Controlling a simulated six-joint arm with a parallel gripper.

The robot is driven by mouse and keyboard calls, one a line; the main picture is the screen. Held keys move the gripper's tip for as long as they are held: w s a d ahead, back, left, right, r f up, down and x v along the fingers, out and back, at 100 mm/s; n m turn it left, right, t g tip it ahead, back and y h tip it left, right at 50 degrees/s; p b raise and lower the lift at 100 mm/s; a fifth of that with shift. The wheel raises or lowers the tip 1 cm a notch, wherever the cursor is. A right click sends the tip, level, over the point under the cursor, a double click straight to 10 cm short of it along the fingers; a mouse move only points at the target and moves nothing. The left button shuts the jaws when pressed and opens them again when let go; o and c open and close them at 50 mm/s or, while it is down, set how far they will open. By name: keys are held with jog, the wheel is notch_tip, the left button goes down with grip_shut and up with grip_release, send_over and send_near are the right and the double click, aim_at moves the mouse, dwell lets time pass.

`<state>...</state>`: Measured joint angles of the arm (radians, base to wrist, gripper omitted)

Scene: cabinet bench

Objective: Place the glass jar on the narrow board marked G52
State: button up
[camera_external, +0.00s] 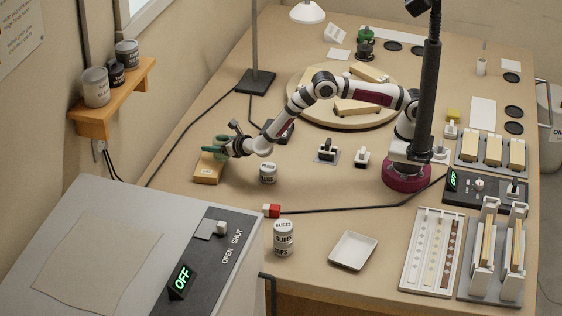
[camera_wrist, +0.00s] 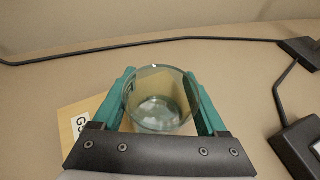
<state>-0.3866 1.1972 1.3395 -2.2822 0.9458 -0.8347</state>
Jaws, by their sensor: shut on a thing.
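The clear glass jar (camera_wrist: 160,100) is between the two green fingers of my gripper (camera_wrist: 162,95) in the wrist view, and the gripper is shut on it. In the external view my gripper (camera_external: 214,146) is at the left of the bench, over or at the narrow wooden board (camera_external: 208,173). The board shows in the wrist view (camera_wrist: 72,122) at the left, with a white label that reads "G5" and is partly covered by my gripper. The jar is hard to make out in the external view. I cannot tell whether its base touches the board.
A small labelled tin (camera_external: 268,173) stands right of my gripper. A lamp stand (camera_external: 256,82) and its cable are behind. Bare bench lies left of the board.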

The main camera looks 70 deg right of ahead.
jog(key=o, duration=1.4)
